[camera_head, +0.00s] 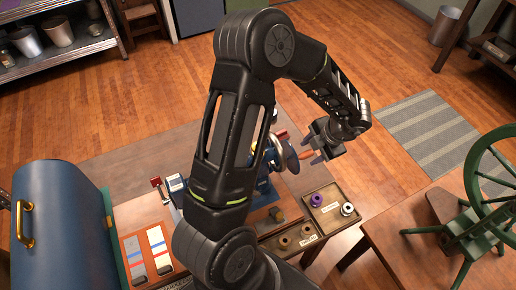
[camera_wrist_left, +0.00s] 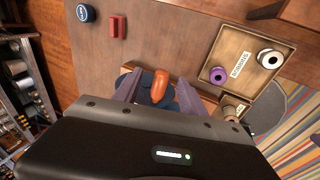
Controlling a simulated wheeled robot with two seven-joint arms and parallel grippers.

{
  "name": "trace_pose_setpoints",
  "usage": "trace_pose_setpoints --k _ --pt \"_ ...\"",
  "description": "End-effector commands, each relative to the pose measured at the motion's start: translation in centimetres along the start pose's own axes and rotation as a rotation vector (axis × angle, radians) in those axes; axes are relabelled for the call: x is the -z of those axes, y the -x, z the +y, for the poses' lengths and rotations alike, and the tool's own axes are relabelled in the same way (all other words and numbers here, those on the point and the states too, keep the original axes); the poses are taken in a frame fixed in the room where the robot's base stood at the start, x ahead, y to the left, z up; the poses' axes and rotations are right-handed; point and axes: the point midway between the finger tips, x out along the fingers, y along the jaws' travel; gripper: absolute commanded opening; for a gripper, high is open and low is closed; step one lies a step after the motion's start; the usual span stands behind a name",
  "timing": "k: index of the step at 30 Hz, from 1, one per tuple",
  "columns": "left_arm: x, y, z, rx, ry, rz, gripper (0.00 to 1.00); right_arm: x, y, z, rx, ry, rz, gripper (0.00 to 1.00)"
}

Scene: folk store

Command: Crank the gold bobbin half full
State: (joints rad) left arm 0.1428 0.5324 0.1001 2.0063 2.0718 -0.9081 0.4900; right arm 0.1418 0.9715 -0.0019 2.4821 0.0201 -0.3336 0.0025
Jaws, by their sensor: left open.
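My left gripper (camera_head: 312,147) is open beside the bobbin winder. The winder has a blue body and a grey disc (camera_head: 288,153), and is partly hidden behind my arm. Its orange crank handle (camera_head: 305,155) is at the gripper's fingertips. In the left wrist view the orange handle (camera_wrist_left: 160,85) shows between the two spread fingers (camera_wrist_left: 157,90), with space on each side. I cannot make out a gold bobbin on the winder; my arm covers part of it. Brownish bobbins (camera_head: 283,243) sit in the lower tray. My right gripper is not in view.
A tray (camera_head: 334,223) holds a purple bobbin (camera_head: 316,200) and a white bobbin (camera_head: 347,209). A blue case (camera_head: 65,215) and striped cards (camera_head: 158,250) are at the left. A green spinning wheel (camera_head: 478,215) stands at the right. A red block (camera_wrist_left: 118,26) lies on the table.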

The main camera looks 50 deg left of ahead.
Motion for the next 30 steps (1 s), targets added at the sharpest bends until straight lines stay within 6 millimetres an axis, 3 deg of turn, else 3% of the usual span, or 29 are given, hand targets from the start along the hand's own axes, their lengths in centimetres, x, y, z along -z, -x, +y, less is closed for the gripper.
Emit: trace_pose_setpoints --k 30 --pt "-0.1 8.4 0.0 0.001 0.0 -0.002 0.49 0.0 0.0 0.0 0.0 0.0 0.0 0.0"
